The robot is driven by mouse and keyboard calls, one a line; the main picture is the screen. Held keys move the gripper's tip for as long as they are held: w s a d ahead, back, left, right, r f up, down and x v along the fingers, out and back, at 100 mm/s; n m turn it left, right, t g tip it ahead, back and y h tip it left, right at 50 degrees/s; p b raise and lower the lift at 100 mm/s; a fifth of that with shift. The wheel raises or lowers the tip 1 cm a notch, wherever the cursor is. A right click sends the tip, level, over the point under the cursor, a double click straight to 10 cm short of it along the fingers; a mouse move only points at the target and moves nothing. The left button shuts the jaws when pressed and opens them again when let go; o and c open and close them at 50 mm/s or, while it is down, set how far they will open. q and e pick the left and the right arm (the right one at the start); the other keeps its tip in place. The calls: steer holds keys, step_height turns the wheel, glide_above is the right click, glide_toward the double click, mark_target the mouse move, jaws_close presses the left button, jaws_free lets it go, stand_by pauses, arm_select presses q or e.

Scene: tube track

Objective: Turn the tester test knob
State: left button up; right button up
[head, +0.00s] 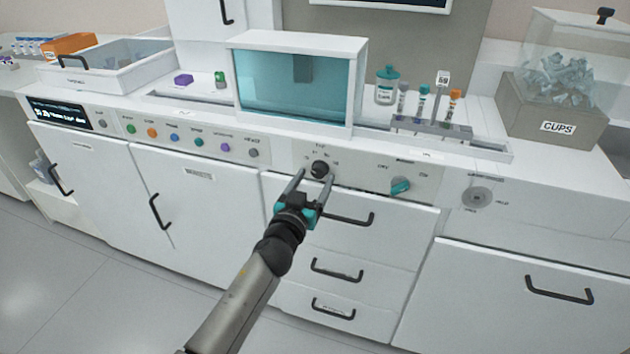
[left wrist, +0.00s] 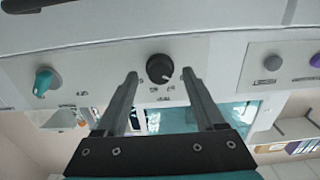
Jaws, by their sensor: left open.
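The black round knob (head: 319,169) sits on the light panel below the glass-fronted tester box (head: 296,82). It also shows in the left wrist view (left wrist: 159,68), with small marks beside it that I cannot read. My left gripper (head: 310,177) is open, its two fingers pointing at the black knob. In the left wrist view the left gripper (left wrist: 160,76) has one finger on each side of the knob, with gaps to both; I cannot tell how far the tips are from the panel. My right gripper is not in view.
A teal knob (head: 400,186) is on the same panel to the right. A row of coloured buttons (head: 175,138) lies to the left. Drawer handles (head: 349,219) stick out below. A tube rack (head: 430,125) and a cups bin (head: 552,115) stand on the counter.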

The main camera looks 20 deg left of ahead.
arm_select(q)
steer(key=shift+w, duration=0.6)
steer(key=shift+c, duration=0.2)
jaws_close()
